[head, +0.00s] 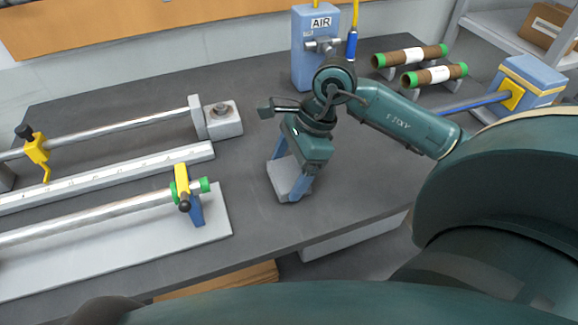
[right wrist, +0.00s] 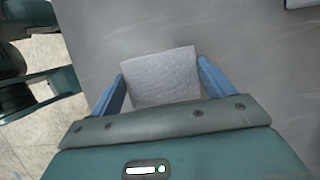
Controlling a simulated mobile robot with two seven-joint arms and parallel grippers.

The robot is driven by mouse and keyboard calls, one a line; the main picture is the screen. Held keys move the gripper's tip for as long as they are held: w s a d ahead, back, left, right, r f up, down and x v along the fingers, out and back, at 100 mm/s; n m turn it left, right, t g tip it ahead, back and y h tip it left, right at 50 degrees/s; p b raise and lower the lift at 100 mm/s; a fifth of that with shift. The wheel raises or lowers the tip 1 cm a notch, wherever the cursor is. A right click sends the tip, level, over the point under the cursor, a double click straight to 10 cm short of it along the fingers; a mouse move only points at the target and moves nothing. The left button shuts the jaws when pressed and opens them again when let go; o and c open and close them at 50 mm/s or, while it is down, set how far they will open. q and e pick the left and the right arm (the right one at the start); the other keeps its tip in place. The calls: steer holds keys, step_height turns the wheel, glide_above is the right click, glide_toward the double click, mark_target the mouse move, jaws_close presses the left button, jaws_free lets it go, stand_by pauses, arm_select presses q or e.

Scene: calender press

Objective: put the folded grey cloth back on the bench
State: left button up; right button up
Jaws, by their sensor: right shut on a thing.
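The folded grey cloth (head: 286,178) is a small pale grey square, between the blue fingers of my right gripper (head: 290,183) in the head view. In the right wrist view the cloth (right wrist: 160,76) fills the space between the two blue fingers (right wrist: 161,92). My right gripper is shut on it and points down over the dark grey bench (head: 245,230), near its front edge. I cannot tell whether the cloth touches the bench top. My left gripper is not in view.
Left of the gripper lie a metal roller (head: 100,214) on a pale board, a ruled bar (head: 130,173) and a rod with a metal block (head: 222,122). Behind stands a blue AIR unit (head: 308,70). Brown rolls (head: 434,76) and a blue box (head: 532,80) are back right. Bare bench surrounds the gripper.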

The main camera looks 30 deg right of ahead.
steer(key=o, duration=0.8)
steer(key=shift+f, duration=0.1)
steer(key=shift+r, duration=0.35)
steer(key=v, duration=1.1)
steer(key=shift+s+d+r, duration=0.1)
steer(key=shift+d+r, duration=0.05)
steer(key=shift+r, duration=0.1)
